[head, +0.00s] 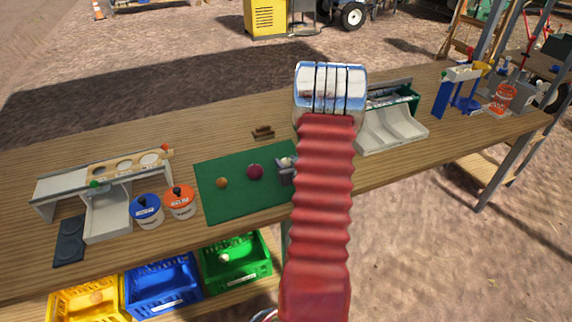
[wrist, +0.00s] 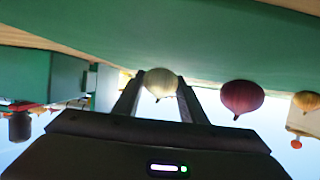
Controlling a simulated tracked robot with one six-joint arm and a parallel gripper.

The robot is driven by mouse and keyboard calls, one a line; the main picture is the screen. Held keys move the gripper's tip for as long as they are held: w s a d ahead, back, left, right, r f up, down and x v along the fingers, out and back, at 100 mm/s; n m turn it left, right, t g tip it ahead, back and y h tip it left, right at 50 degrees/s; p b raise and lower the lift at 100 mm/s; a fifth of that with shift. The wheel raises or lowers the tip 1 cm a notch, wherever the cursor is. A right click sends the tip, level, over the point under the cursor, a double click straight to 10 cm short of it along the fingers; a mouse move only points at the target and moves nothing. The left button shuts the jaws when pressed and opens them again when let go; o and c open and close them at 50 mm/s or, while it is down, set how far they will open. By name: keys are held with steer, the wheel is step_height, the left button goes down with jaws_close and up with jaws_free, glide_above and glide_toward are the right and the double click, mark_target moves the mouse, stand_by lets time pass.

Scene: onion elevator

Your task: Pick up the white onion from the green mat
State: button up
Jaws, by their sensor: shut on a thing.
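The green mat (head: 222,203) lies on the wooden table. The white onion (head: 284,161) is at the mat's right part, partly hidden by my arm and gripper. My gripper (head: 285,166) is shut on it; in the wrist view the white onion (wrist: 160,80) sits between the two fingertips. It is at or very close to the mat; I cannot tell whether it touches. The red onion (head: 255,172) and the yellow-brown onion (head: 222,183) lie on the mat to the left. In the wrist view, which looks upside down, the red onion (wrist: 242,97) is to the right.
A sizing rack (head: 105,185) is further left. A white tray (head: 395,130) stands right of my arm. Yellow, blue and green crates (head: 237,260) sit below the table's front.

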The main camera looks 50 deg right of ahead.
mark_target(287, 158)
steer(key=shift+r, duration=0.15)
step_height(287, 158, up, 10)
steer(key=shift+f, duration=0.15)
stand_by(0.6)
steer(key=shift+w+a, duration=0.1)
stand_by(0.4)
